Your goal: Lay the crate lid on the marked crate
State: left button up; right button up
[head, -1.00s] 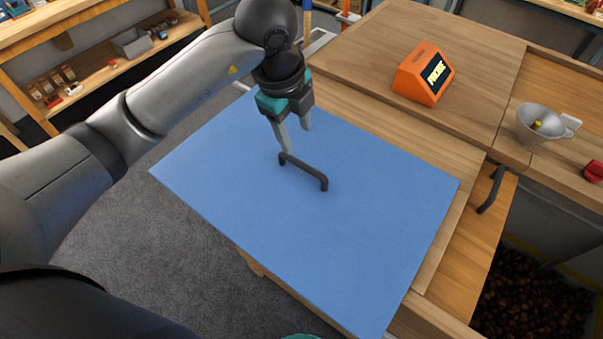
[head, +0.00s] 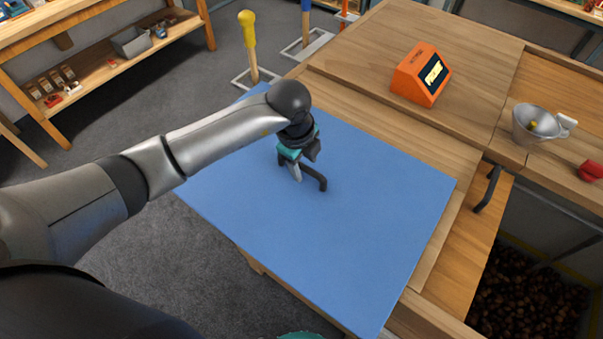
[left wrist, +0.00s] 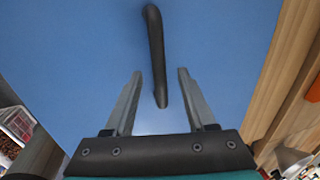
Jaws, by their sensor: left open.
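The crate lid (head: 335,245) is a wide, flat blue panel with a dark bar handle (head: 320,184) on top. It lies at the left of the wooden worktop and partly overlaps it. My left gripper (head: 302,172) is low over the lid at the handle, its fingers open. In the left wrist view, the handle (left wrist: 154,45) runs lengthwise and its near end shows between the two open fingertips (left wrist: 157,78). I cannot tell whether they touch it. I cannot make out the marked crate. My right gripper does not show.
An orange box with a display (head: 421,75) stands on the worktop (head: 480,55). A metal funnel or scoop (head: 537,124) and a red object (head: 591,170) are at the right. A bin of chestnuts (head: 525,300) is at lower right. A yellow-topped handle (head: 248,40) stands behind the lid.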

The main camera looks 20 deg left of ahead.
pick_arm(q)
jog(key=shift+x, duration=1.05)
jog(key=shift+c, duration=0.4)
grip_shut()
jog(key=shift+r, duration=0.1)
